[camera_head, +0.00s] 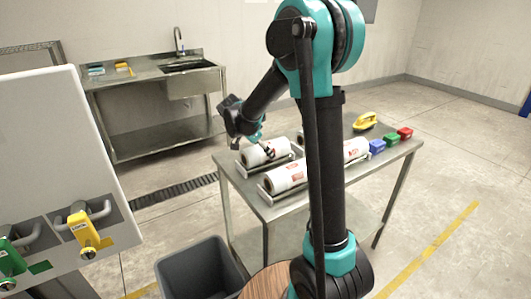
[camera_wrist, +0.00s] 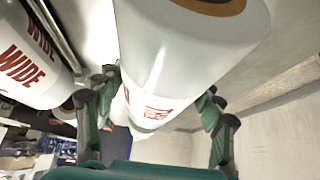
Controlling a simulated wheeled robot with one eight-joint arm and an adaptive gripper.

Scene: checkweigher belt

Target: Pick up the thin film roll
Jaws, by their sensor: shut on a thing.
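A white film roll (camera_head: 256,157) with a red label lies at the back left of the steel table, at its metal cradle. My gripper (camera_head: 267,148) reaches down onto it from above. In the wrist view the roll (camera_wrist: 180,65) fills the space between the green fingers of my gripper (camera_wrist: 157,98), which is shut on it. Its small label is too blurred to read. I cannot tell whether it is clear of the cradle. A second white roll (camera_head: 285,178) lies in front; a roll marked "WIDE" (camera_wrist: 22,60) shows at left in the wrist view.
Another white roll (camera_head: 355,149) lies to the right, partly behind my arm. Blue (camera_head: 377,146), green (camera_head: 391,140) and red (camera_head: 405,134) blocks and a yellow-handled tool (camera_head: 365,121) stand at the table's right. A grey bin (camera_head: 200,270) stands on the floor in front.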

